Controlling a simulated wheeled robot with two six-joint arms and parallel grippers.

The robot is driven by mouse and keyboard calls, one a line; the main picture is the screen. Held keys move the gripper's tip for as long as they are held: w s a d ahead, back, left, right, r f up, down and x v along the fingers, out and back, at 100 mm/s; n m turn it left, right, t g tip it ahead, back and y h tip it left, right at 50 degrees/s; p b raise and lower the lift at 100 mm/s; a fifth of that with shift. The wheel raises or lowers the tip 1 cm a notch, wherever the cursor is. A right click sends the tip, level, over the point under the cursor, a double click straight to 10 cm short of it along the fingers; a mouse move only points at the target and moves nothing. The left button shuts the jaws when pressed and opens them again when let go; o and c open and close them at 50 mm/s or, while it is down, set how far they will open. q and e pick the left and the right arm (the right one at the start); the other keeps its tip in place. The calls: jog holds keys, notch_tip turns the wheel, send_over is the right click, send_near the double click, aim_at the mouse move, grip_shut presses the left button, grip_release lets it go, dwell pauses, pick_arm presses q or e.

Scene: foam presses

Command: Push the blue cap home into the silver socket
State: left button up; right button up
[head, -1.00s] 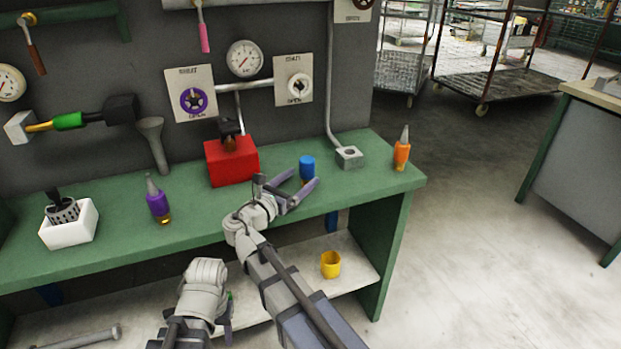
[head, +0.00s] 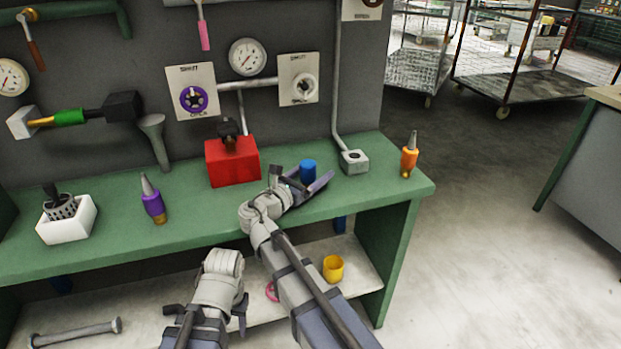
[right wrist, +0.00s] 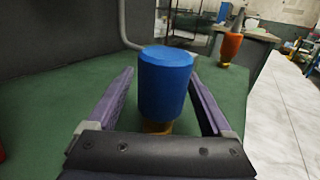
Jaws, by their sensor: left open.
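The blue cap (head: 308,170) stands upright on the green bench, and it also shows large in the right wrist view (right wrist: 165,85) with a brass-coloured part below it. My right gripper (head: 306,182) is open. Its fingers lie on both sides of the cap, with a visible gap on each side in the wrist view. The silver socket (head: 354,162) is a grey block with a dark round hole on top, to the right of the cap at the wall end of a pipe. My left gripper (head: 238,318) hangs low in front of the bench, open and away from the cap.
A red box (head: 232,163) stands left of the cap. An orange bottle (head: 409,158) is near the bench's right end, and a purple bottle (head: 152,202) stands further left. A yellow cup (head: 333,268) sits on the lower shelf. The bench between cap and socket is clear.

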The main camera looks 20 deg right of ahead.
jog(key=shift+d, duration=0.15)
jog(key=c, duration=0.3)
grip_shut()
